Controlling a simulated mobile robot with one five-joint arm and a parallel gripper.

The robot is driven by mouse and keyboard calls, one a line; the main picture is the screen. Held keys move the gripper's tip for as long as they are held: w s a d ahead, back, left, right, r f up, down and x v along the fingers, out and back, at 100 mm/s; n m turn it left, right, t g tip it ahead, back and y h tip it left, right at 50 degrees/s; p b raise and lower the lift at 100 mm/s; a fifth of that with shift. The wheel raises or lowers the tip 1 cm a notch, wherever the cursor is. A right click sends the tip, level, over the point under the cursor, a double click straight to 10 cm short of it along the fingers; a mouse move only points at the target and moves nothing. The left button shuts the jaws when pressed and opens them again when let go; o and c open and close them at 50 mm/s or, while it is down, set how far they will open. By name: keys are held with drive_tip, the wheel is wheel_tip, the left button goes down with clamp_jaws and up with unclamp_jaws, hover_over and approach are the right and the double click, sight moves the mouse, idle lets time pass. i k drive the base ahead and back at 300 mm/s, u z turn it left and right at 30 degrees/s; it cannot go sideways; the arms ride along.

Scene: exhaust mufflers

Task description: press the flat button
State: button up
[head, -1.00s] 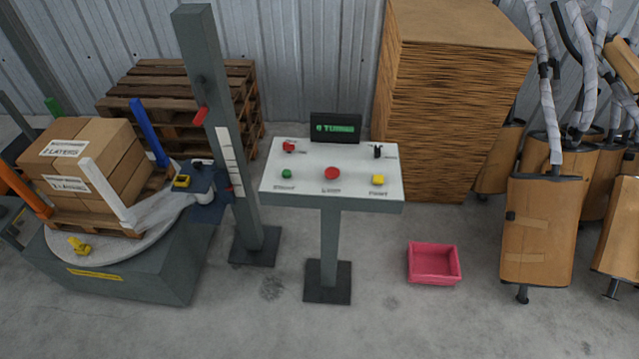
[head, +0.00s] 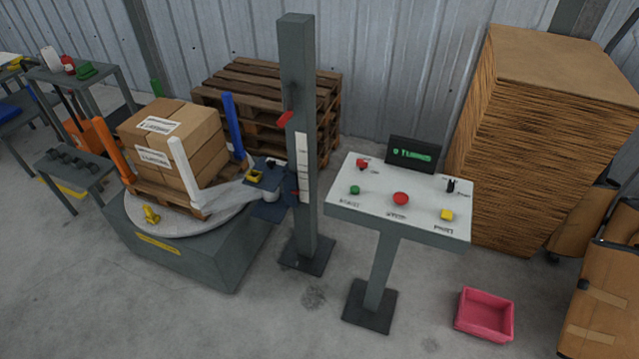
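A white control panel (head: 427,210) on a grey post (head: 384,268) stands right of centre. It carries a small green button (head: 355,190), a larger red button (head: 400,199) and a yellow button (head: 446,215) along its front. A red control (head: 362,163) and a black knob or switch (head: 450,185) sit farther back. A dark display (head: 413,153) with green text stands at the rear edge. At this size I cannot tell for sure which button is the flat one; the labels are too small to read. My gripper is not in view.
A grey column (head: 299,130) and a turntable (head: 213,226) with boxes (head: 172,133) on a pallet stand left of the panel. Stacked cardboard (head: 535,150) is behind right. A pink bin (head: 484,315) lies on the floor front right. Floor before the panel is clear.

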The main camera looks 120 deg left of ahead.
sight(354, 189)
drive_tip(key=u, duration=0.8)
drive_tip(key=k, duration=0.15)
drive_tip(key=u, duration=2.15)
drive_tip(key=i, duration=1)
drive_tip(key=z, duration=0.1)
drive_tip(key=k, duration=0.1)
drive_tip(key=u, duration=3)
drive_tip(key=k, duration=0.85)
drive_tip(key=z, duration=0.3)
